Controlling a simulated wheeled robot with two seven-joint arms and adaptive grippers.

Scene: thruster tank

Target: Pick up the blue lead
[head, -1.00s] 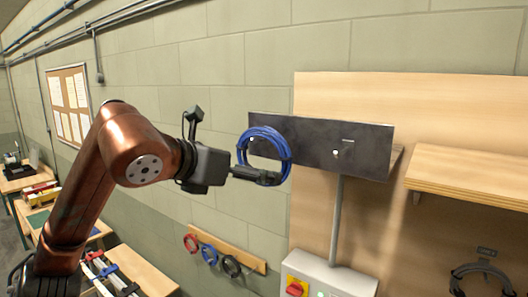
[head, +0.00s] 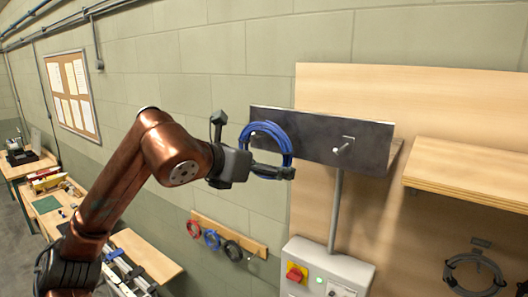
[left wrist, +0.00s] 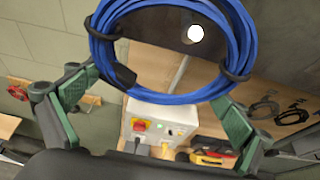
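The blue lead (head: 286,139) is a coiled loop in front of the left part of a dark metal plate (head: 312,127). It fills the upper middle of the left wrist view (left wrist: 160,98), with dark ties around it. My left gripper (head: 275,172) is at the loop's lower part. In the left wrist view its green-padded fingers (left wrist: 150,112) are spread wide, one on each side of the loop's lower part, and not closed on it. A bright round spot shows inside the loop; I cannot tell how the loop is held up. My right gripper is out of view.
An empty peg (head: 343,148) sticks out of the plate's right part. Below are a grey control box (head: 328,270) with a red switch and a low rack (head: 205,222) with red, blue and black coils. A wooden shelf (head: 470,172) and a dark coil (head: 472,262) are at right.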

